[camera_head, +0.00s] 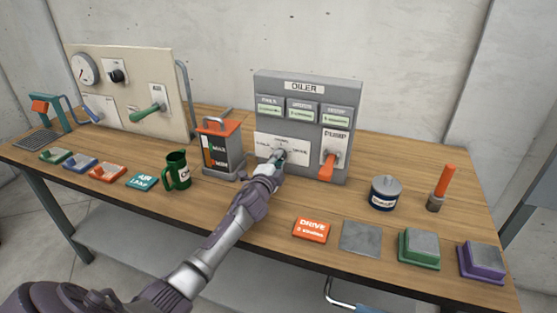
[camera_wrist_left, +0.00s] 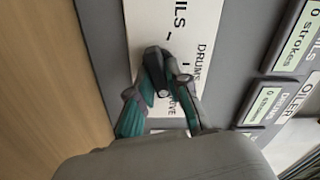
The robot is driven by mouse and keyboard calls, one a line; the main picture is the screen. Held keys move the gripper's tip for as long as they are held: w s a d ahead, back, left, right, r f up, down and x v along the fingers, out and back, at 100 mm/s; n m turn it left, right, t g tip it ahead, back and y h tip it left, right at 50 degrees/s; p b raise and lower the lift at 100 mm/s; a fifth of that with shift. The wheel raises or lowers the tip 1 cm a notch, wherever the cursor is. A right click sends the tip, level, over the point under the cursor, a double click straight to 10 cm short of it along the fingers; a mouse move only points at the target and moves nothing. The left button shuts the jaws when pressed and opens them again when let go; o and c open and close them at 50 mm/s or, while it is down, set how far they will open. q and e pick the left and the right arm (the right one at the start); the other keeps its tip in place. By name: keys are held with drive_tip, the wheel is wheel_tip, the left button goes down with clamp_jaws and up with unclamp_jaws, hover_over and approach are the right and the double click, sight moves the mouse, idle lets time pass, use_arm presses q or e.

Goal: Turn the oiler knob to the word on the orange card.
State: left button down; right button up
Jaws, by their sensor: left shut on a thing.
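The grey oiler box (camera_head: 307,88) stands at the back of the bench with a white dial plate (camera_head: 265,143). My left gripper (camera_head: 277,157) is at this plate and shut on the oiler knob, which it mostly hides there. In the left wrist view the dark knob (camera_wrist_left: 155,68) sits between the fingers of my left gripper (camera_wrist_left: 165,93). "DRUMS" and a partly covered word ending in "IVE" show beside it, with "ILS" further up. I cannot tell which word the knob points to. The orange card (camera_head: 311,229) reads "DRIVE", with a smaller line below. My right gripper is out of view.
An orange pump lever (camera_head: 327,165) is close right of the knob. An oil can with an orange top (camera_head: 220,150) and a green mug (camera_head: 177,171) stand left of my arm.

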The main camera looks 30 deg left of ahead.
use_arm(q)
drive_tip(key=c, duration=1.1)
unclamp_jaws()
drive_tip(key=v, duration=1.2)
drive_tip(key=shift+f, duration=0.15)
